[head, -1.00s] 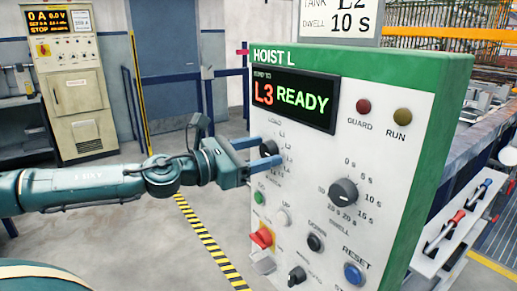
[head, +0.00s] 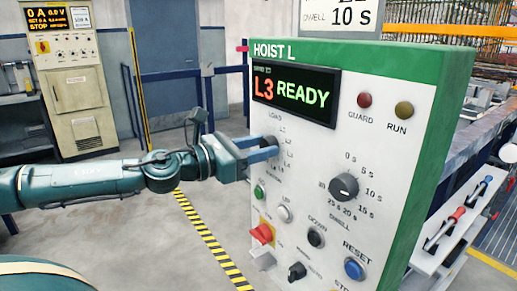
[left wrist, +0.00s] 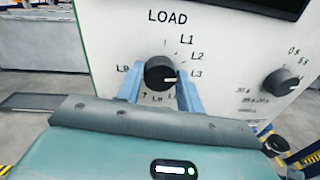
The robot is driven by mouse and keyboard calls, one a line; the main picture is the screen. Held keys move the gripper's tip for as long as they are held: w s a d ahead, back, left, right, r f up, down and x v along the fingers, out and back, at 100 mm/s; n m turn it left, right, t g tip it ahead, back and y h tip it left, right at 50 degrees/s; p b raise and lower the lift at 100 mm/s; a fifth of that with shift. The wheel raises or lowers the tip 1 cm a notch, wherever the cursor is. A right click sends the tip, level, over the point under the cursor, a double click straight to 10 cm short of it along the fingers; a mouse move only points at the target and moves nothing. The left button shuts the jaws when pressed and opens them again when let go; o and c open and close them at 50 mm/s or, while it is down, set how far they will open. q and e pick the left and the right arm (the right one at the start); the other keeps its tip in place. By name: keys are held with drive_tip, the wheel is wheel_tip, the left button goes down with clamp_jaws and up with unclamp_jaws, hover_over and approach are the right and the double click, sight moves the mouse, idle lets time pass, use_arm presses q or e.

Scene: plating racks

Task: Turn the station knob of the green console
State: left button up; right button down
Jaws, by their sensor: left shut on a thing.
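The green console (head: 440,130) labelled HOIST L fills the right half of the head view. Its display (head: 296,97) reads L3 in red and READY in green. The black station knob (left wrist: 160,72) shows in the left wrist view, ringed by labels from LOAD and L1 round to L9. Its white mark points right, roughly toward L3. My left gripper (head: 266,148) reaches in from the left with its blue fingers on either side of this knob, shut on it. In the head view the fingers partly hide the knob. My right gripper is not in view.
The dwell knob (head: 344,187), guard lamp (head: 364,100), blue reset button (head: 354,269) and red switch (head: 262,233) share the panel. A tool shelf (head: 465,215) stands at right. A beige cabinet (head: 78,105) stands back left. The floor between is clear.

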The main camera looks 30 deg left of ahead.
use_arm(q)
drive_tip(key=n+b, duration=0.1)
drive_tip(key=n, duration=0.2)
drive_tip(key=shift+f+b, duration=0.1)
drive_tip(key=shift+b, duration=0.2)
drive_tip(key=shift+n+b, duration=0.4)
drive_tip(key=shift+n, duration=0.7)
drive_tip(key=n+b, duration=0.1)
drive_tip(key=n, duration=0.2)
drive_tip(key=shift+a+n+t, duration=0.1)
drive_tip(key=shift+n+t, duration=0.2)
drive_tip(key=n+b, duration=0.1)
drive_tip(key=n, duration=0.3)
drive_tip(key=shift+n+b, duration=0.3)
drive_tip(key=shift+n, duration=0.1)
drive_tip(key=shift+n+t+y+b, duration=0.3)
drive_tip(key=shift+n+y+b, duration=0.1)
drive_tip(key=shift+n, duration=1.6)
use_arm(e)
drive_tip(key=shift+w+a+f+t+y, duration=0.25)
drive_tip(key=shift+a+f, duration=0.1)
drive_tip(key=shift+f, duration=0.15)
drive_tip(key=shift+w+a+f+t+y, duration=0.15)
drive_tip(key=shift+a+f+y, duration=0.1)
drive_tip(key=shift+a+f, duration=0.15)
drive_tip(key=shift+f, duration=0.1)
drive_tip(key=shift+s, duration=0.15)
